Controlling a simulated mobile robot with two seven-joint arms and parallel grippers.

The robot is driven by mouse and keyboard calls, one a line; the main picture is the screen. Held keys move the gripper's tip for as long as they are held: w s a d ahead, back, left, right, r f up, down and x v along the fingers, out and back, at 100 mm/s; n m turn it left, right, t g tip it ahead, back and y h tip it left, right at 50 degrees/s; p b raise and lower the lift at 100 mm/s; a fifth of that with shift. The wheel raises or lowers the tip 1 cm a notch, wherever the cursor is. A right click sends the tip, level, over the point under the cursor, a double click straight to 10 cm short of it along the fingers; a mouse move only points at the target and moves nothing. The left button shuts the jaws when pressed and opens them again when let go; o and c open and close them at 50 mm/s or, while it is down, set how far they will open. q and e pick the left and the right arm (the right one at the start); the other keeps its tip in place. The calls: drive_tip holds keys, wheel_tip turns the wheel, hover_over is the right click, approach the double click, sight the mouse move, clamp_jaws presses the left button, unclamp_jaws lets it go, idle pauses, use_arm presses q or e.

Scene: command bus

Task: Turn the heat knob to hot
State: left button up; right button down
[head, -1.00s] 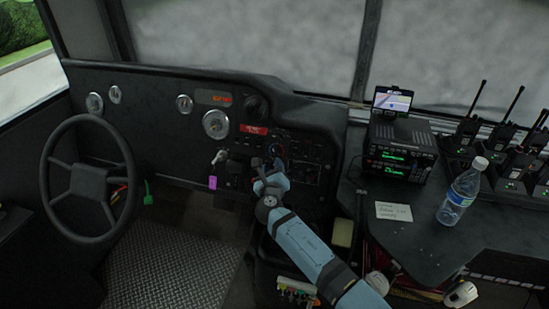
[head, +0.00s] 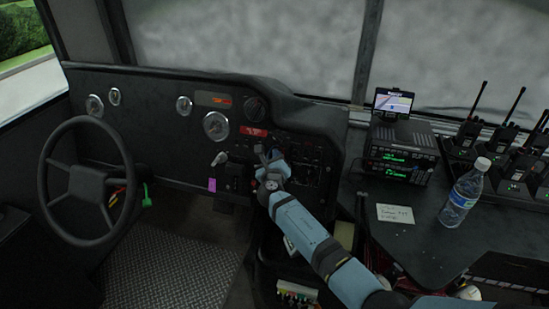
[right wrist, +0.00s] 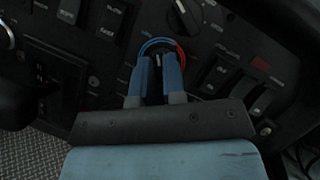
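The heat knob (right wrist: 158,74) is a small dark dial on the black dash, with a blue-and-red arc around its top side in the right wrist view. The arc is blue at left and red at right. My right gripper (right wrist: 158,62) has its two blue fingers on either side of the knob, with only a narrow gap filled by the dark knob, so it looks shut on it. In the head view my right gripper (head: 272,156) reaches the dash and hides most of the knob. My left gripper is not in view.
Rocker switches (right wrist: 110,18) flank the knob, and another round dark knob (right wrist: 184,16) sits just above it. The steering wheel (head: 88,180) is at left. A side counter at right holds a radio (head: 400,150), a water bottle (head: 461,195) and several handheld radios.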

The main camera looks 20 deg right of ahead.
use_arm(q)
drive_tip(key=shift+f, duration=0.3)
